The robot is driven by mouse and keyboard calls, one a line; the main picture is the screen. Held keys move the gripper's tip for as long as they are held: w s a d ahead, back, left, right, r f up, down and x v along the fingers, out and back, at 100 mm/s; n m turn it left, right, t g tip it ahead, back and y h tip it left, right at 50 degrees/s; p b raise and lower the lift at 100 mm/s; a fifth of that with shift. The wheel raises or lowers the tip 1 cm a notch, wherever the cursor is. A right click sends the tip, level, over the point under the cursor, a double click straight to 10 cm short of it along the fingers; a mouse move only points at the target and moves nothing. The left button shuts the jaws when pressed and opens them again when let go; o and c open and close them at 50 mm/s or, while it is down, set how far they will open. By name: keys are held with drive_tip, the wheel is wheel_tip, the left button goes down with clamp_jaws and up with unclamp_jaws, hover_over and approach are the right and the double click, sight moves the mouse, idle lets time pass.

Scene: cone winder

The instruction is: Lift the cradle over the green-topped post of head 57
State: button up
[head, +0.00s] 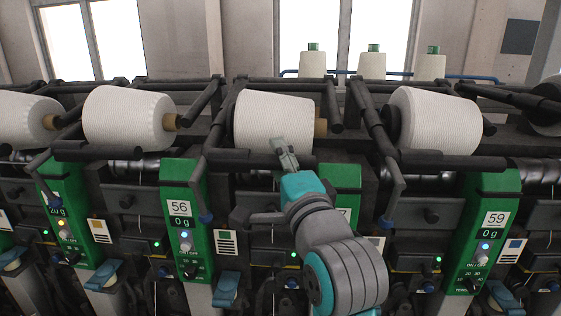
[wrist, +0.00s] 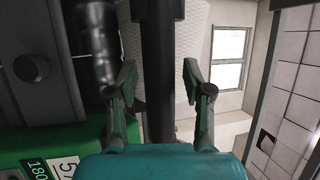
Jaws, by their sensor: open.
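The green post of head 57 (head: 345,183) is mostly hidden behind my arm in the head view; part of its label shows in the wrist view (wrist: 65,168). The cradle's dark front bar (head: 240,157) runs in front of a white yarn cone (head: 265,112). My gripper (head: 283,150) is at the right part of this bar. In the wrist view my gripper (wrist: 157,80) is open, with one finger on each side of the dark bar (wrist: 158,60). The fingers look apart from the bar. The cone (wrist: 200,25) shows behind it.
A dark arm with a blue tip (head: 392,190) hangs right of my gripper.

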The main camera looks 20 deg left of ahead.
drive_tip(key=shift+c, duration=0.3)
clamp_jaws()
drive_tip(key=r, duration=0.3)
drive_tip(key=s+r, duration=0.1)
drive_tip(key=r, duration=0.5)
drive_tip(key=shift+s+d, duration=0.15)
drive_tip(key=shift+d, duration=0.05)
drive_tip(key=shift+o, duration=0.3)
unclamp_jaws()
drive_tip(key=v, duration=1.2)
